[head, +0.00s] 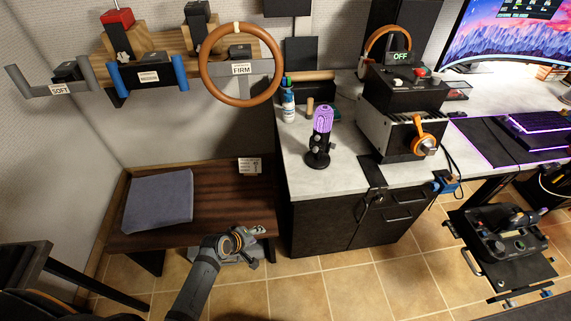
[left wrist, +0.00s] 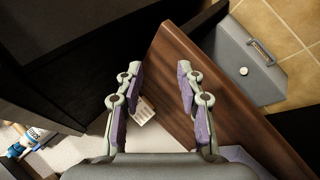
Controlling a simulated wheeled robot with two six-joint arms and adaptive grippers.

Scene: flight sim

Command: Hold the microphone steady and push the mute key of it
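The microphone (head: 322,127) stands upright on the desk's left end (head: 345,170), glowing purple on a dark round base. The mute key cannot be made out at this size. My left gripper (head: 257,246) is low in front of the wooden bench, left of the desk and well apart from the microphone. In the left wrist view my left gripper (left wrist: 159,68) is open, its two purple-padded fingers apart with nothing between them. The microphone does not show in that view. My right gripper is in neither view.
A bottle (head: 288,105) stands behind and left of the microphone. A black control box (head: 404,88) marked OFF stands to its right. The bench (head: 215,212) carries a grey cushion (head: 158,200) and a card. A steering wheel (head: 203,70) hangs above. A grey box (left wrist: 255,60) sits on the floor.

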